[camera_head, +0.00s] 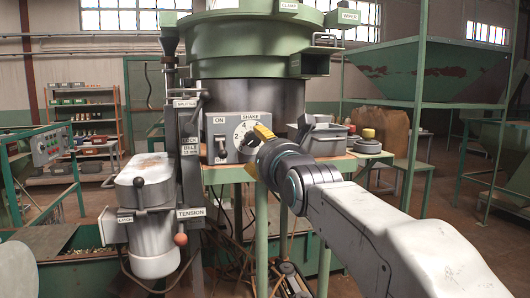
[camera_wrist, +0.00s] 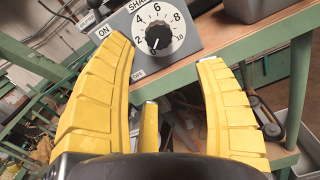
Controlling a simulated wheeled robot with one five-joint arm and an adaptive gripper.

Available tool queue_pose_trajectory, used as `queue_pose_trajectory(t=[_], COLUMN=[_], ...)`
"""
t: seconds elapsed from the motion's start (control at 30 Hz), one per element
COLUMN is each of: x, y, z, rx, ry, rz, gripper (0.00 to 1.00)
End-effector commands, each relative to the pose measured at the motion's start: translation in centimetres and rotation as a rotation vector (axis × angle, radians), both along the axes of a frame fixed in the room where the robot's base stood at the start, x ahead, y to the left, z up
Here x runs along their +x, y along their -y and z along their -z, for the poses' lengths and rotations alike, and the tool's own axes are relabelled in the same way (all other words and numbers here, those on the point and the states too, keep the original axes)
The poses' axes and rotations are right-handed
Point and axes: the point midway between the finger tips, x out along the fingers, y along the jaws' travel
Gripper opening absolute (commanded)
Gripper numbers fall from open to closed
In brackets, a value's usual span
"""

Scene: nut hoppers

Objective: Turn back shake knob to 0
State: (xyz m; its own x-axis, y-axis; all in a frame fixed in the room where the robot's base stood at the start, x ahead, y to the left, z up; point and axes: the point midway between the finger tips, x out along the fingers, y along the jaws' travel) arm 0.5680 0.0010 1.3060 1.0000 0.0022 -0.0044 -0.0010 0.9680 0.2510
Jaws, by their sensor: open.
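The shake knob (camera_wrist: 158,37) is a small black knob on a white numbered dial on a grey control box (camera_wrist: 187,42). A pale mark on it appears to point toward the lower part of the dial; the exact setting is too small to read surely. In the head view the dial (camera_head: 243,134) is partly hidden by my gripper (camera_head: 259,150). My gripper also shows in the wrist view (camera_wrist: 164,58), with yellow fingers spread wide and nothing between them. The knob lies beyond the fingertips, between their directions, and looks apart from them.
An ON/OFF switch (camera_head: 221,148) sits left of the dial on the same box. A green bench edge (camera_wrist: 245,58) runs below the box. A grey bin (camera_head: 324,139) stands to the right. The silver tension unit (camera_head: 150,215) stands to the left.

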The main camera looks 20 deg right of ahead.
Motion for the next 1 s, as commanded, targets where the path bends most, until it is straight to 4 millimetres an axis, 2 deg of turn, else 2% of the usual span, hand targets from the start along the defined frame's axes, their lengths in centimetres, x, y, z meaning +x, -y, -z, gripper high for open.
queue_pose_trajectory(t=[0.17, 0.43, 0.67, 0.8, 1.0], x=[0.0, 1.2, 3.4, 4.0, 4.4], y=[0.0, 0.1, 0.1, 0.1, 0.1], z=[-0.3, -3.2, -1.5, -0.1, 0.9], rx=[0.000, 0.000, 0.007, 0.219, 0.556], ry=[0.000, -0.034, -0.142, -0.152, -0.144], rz=[0.000, 0.001, 0.002, 0.020, 0.046], gripper=[0.64, 0.64, 0.64, 0.64, 0.64])
